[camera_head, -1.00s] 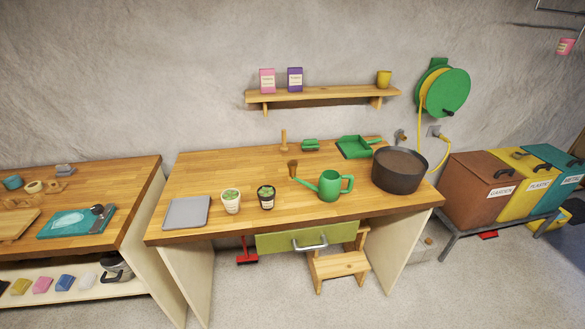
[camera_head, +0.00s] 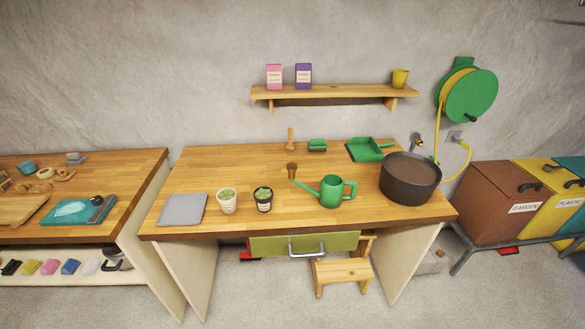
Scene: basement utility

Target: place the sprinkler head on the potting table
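The potting table (camera_head: 240,180) is the wooden table in the middle, with a green drawer (camera_head: 270,245) under its top. On it stand a green watering can (camera_head: 331,191), a dark round tub (camera_head: 410,178), two small potted plants, a white-potted one (camera_head: 227,202) and a dark-potted one (camera_head: 263,201), and a grey flat tray (camera_head: 182,209). A small brown piece (camera_head: 291,170) stands near the can's spout; I cannot tell what it is. I cannot make out a sprinkler head for certain. Neither of my grippers is in view.
A lower bench (camera_head: 75,175) with tools stands at left. A shelf (camera_head: 340,91) and a hose reel (camera_head: 470,96) hang on the wall. A step stool (camera_head: 343,271) stands beneath the table. Bins (camera_head: 493,202) stand at right. The floor in front is clear.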

